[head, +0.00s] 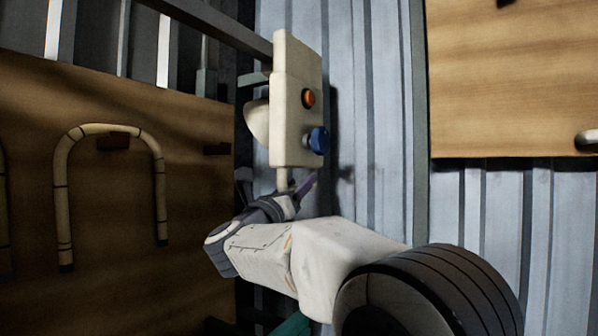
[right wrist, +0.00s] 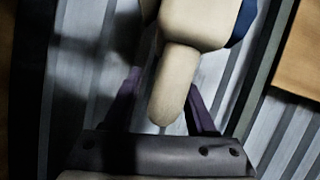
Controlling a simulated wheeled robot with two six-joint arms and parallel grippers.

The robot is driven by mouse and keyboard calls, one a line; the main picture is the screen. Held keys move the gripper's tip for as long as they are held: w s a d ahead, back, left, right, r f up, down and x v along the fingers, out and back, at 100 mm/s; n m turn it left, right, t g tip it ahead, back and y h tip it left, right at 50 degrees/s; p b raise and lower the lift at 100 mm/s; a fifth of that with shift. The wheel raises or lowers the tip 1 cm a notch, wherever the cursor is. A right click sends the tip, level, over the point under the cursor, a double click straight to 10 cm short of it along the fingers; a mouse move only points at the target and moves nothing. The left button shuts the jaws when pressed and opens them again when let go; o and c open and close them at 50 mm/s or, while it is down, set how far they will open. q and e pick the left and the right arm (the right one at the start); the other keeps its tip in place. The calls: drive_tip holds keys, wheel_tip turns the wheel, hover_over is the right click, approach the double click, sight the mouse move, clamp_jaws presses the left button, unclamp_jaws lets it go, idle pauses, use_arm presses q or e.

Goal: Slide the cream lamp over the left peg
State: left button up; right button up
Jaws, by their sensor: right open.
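A cream box (head: 292,120) with an orange knob (head: 308,98) and a blue knob (head: 318,140) hangs in front of the corrugated wall. A rounded cream shade-like part (head: 257,120) shows behind its left edge; I cannot tell which cream part is the lamp. My right gripper (head: 296,184) is open at the cream stem (head: 282,180) below the box. In the right wrist view the stem (right wrist: 174,88) lies between the two purple fingers, with gaps beside it. Dark pegs show on the left board: one (head: 113,142) under a cream arch, another (head: 217,149) bare. My left gripper is out of view.
A cream U-shaped rod (head: 61,190) hangs on the brown wooden board (head: 110,240) at left. Another wooden board (head: 510,80) is at upper right. A grey beam (head: 215,22) runs to the box's top. Bare corrugated wall (head: 375,120) lies right of the box.

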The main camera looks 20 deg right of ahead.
drive_tip(key=shift+w+d, duration=0.2)
drive_tip(key=shift+d, duration=0.05)
clamp_jaws()
idle(1.4)
